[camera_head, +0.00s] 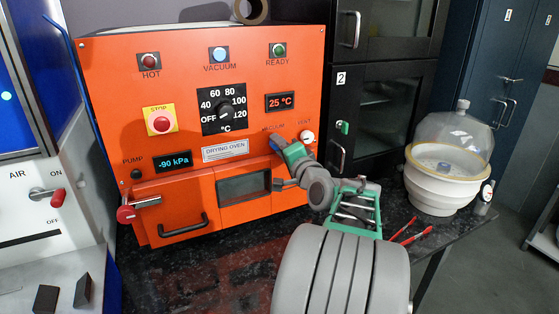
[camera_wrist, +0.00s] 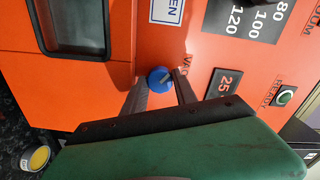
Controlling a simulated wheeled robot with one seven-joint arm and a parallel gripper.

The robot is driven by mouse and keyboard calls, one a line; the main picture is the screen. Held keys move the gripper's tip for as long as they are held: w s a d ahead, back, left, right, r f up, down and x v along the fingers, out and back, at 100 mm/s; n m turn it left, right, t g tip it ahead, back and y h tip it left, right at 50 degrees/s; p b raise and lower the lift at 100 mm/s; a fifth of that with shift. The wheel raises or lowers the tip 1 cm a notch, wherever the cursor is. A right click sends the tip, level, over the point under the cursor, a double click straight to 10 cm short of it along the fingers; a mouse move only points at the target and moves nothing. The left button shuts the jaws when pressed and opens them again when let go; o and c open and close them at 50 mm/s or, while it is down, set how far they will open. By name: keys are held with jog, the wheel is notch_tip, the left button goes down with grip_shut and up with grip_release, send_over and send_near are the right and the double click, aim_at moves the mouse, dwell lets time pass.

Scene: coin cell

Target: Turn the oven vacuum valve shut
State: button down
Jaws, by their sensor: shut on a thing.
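The orange drying oven (camera_head: 110,100) stands on a dark bench. Its blue vacuum valve knob (camera_head: 276,144) is on the lower right of the front, under a partly hidden label. In the wrist view the round blue knob (camera_wrist: 158,74) shows a pale pointer line, which lies slanted in that picture. My gripper (camera_head: 283,148) is at the oven front, its fingers on either side of the knob. The wrist view shows both grey fingertips of my gripper (camera_wrist: 163,84) against the knob. My gripper hides part of the knob in the head view.
A vent knob (camera_head: 307,136) sits just right of my gripper. The pressure display (camera_head: 174,162) reads -90 kPa. The oven door has a black handle (camera_head: 183,228) and a red-ended latch (camera_head: 135,208). A glass desiccator (camera_head: 447,180) and red tweezers (camera_head: 411,233) are at the right.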

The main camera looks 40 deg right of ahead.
jog(key=shift+f+n+b, duration=0.15)
jog(key=shift+n+b, duration=3.55)
jog(key=shift+b, duration=1)
jog(key=c, duration=1.3)
grip_release()
jog(key=shift+o, duration=0.2)
jog(key=v, duration=0.7)
jog(key=shift+s, duration=0.4)
